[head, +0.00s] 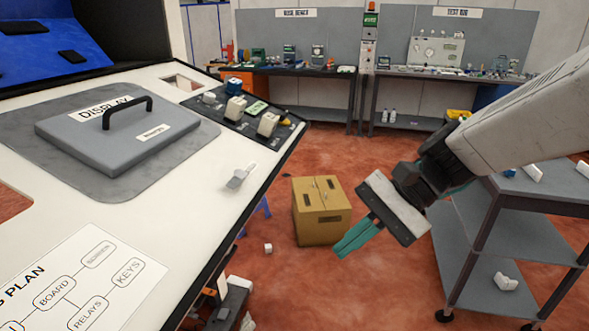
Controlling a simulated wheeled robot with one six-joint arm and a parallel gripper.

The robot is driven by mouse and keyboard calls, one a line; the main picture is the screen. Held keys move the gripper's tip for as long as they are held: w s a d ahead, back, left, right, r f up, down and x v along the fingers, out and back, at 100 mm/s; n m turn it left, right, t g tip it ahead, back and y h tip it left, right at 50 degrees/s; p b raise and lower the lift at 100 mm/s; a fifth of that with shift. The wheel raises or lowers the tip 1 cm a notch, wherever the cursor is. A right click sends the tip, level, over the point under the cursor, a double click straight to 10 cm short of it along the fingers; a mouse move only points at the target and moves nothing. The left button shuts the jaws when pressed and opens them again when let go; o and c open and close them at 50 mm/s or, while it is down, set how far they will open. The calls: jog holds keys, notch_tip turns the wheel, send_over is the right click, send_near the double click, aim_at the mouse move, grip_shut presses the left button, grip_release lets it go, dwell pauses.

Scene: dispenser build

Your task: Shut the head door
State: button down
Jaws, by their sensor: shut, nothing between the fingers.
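A large white panel (190,215) fills the left side of the head view, slanting toward me. On it lies a grey plate labelled DISPLAY (120,145) with a black handle. I cannot tell for certain which part is the head door or how far it stands open. My gripper (343,250) is to the right of the white panel, over the red floor in the picture and apart from the panel. Its teal fingers point down and left, are shut and hold nothing.
A brown cardboard box (321,225) stands on the floor behind my gripper. A grey shelf cart (520,215) stands at the right. Keys and small parts line a dark strip (250,112) on the panel's far right. Workbenches stand at the back.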

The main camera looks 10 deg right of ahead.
jog(key=w+d+f+m+t+y, duration=0.1)
jog(key=w+f+m+t+y, duration=0.15)
jog(key=w+m+t, duration=0.55)
jog(key=w+d+f+m+t+y, duration=0.1)
jog(key=w+m+y, duration=0.4)
jog(key=w, duration=0.7)
jog(key=w+a+m, duration=0.1)
jog(key=w+a, duration=0.2)
jog(key=a, duration=0.7)
jog(key=shift+h, duration=0.35)
jog(key=shift+d+r, duration=0.35)
jog(key=shift+r, duration=0.3)
jog(key=shift+d+r, duration=0.35)
jog(key=shift+r, duration=0.35)
jog(key=shift+d+r, duration=0.35)
jog(key=shift+r, duration=0.3)
